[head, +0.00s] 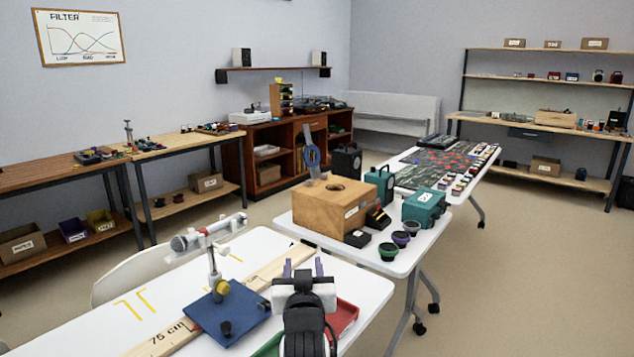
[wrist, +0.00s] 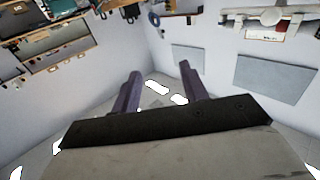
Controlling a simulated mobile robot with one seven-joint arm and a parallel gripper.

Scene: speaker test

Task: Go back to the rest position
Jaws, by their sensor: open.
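My gripper (head: 303,267) is low in the head view, above the right part of the near white table (head: 190,285). Its two purple fingers point up and stand apart with nothing between them. In the wrist view my gripper (wrist: 160,78) also shows two separate fingers, with only the room's wall and ceiling lights behind them. My arm hides part of the tabletop and of a red and green tray (head: 346,318) beside it.
A microphone (head: 190,240) on a stand with a blue base (head: 228,318) is left of my gripper, by a wooden ruler board (head: 160,341). A wooden box (head: 325,212), teal cases (head: 424,207) and small cups (head: 389,252) stand on the table behind. Open floor (head: 530,270) lies right.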

